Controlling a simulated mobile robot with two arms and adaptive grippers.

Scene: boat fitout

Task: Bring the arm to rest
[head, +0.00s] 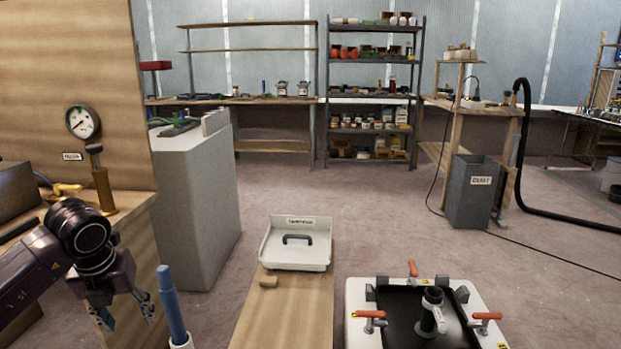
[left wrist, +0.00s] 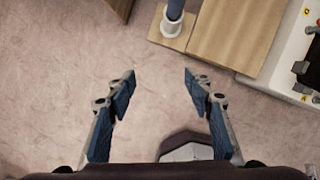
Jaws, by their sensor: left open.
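My left gripper (head: 128,312) hangs at the lower left of the head view, fingers pointing down, open and empty. In the left wrist view its two blue-padded fingers (left wrist: 160,82) stand wide apart with only bare floor between them. A blue upright rod in a white collar (head: 172,305) stands just right of the gripper in the head view; the rod also shows at the top of the left wrist view (left wrist: 175,8). The gripper appears apart from it. My right gripper is in neither view.
A wooden panel with a gauge (head: 82,122) rises behind my left arm. A white tray (head: 322,262) sits on a wooden bench (head: 285,315). A white fixture with red-handled clamps (head: 357,298) stands at lower right. A grey bin (head: 470,205) stands farther back. Open floor lies between.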

